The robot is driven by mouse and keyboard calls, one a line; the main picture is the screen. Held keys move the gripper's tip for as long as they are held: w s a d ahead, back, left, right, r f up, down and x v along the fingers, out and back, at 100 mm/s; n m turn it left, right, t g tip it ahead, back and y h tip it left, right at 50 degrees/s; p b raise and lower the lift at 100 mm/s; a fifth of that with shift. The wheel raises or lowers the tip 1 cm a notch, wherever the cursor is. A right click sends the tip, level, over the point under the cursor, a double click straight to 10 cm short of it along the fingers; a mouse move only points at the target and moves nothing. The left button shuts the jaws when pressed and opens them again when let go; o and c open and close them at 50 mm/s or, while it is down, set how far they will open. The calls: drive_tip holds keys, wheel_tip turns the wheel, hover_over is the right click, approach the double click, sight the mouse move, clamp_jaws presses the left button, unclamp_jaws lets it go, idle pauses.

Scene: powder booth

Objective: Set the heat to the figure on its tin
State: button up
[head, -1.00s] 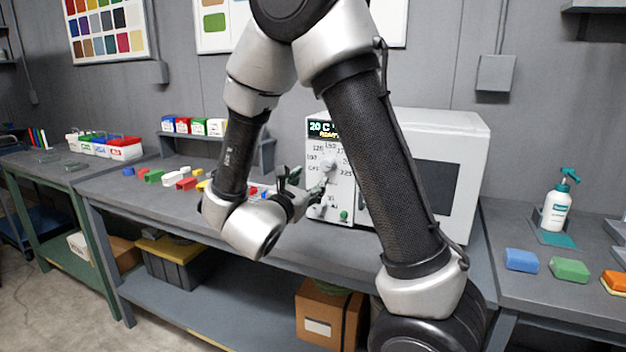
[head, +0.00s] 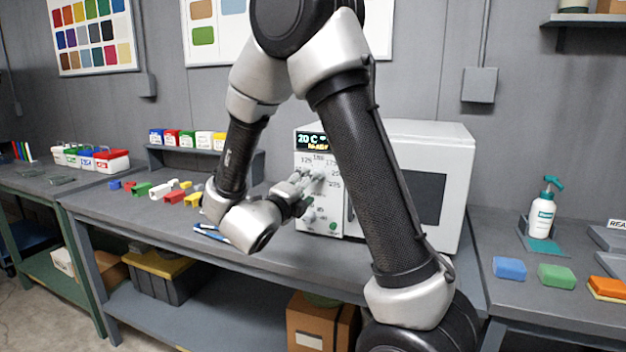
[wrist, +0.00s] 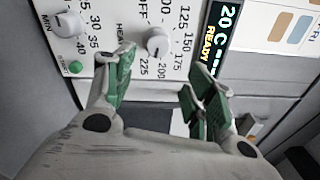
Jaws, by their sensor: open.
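The white oven (head: 425,140) stands on the bench with its control panel on the left side. Its display (wrist: 216,38) reads 20 C and READY. The heat knob (wrist: 158,42) sits among figures from 125 to 225 and OFF; I cannot tell clearly where it points. Below it on the panel are the minutes knob (wrist: 68,23) and the green start button (wrist: 75,67). My gripper (wrist: 158,75) is open and empty, its green-padded fingers spread before the panel, near the heat knob but not closed on it. Small tins with coloured labels (head: 187,139) stand on a raised shelf; their figures are unreadable.
Coloured blocks (head: 165,190) and a blue-and-white item (head: 211,232) lie on the bench left of my gripper. Lidded tubs (head: 112,160) stand further left. A spray bottle (head: 542,212) and coloured sponges (head: 556,275) are on the right bench.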

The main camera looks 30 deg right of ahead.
drive_tip(key=w+d+n, duration=0.3)
drive_tip(key=n, duration=0.7)
drive_tip(key=w+d+n, duration=0.3)
drive_tip(key=n, duration=0.7)
